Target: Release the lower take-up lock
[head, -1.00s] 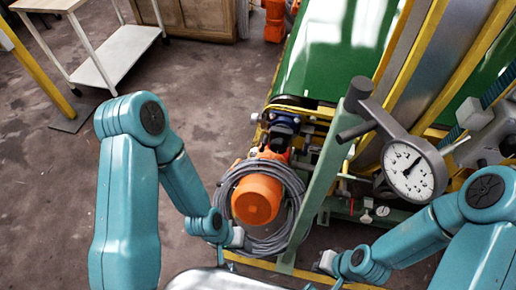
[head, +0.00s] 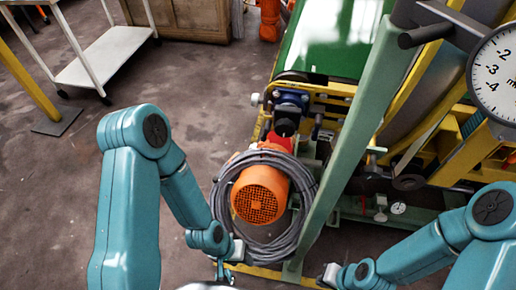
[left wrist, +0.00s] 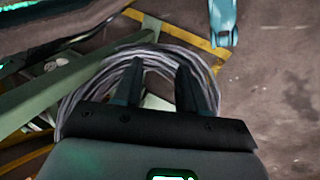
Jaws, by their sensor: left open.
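I cannot make out a part that is clearly the lower take-up lock. Small fittings, one with a red part (head: 381,203) and a small round dial (head: 398,208), sit low on the green machine base behind the green post (head: 345,150). My left gripper (head: 226,272) hangs at the near side of the cable coil (head: 306,215).
An orange motor (head: 260,192) sits inside the coil. A large dial gauge (head: 497,72) hangs at the upper right beside the post. The green conveyor belt (head: 325,40) lies behind. A white trolley (head: 108,55) stands at the upper left.

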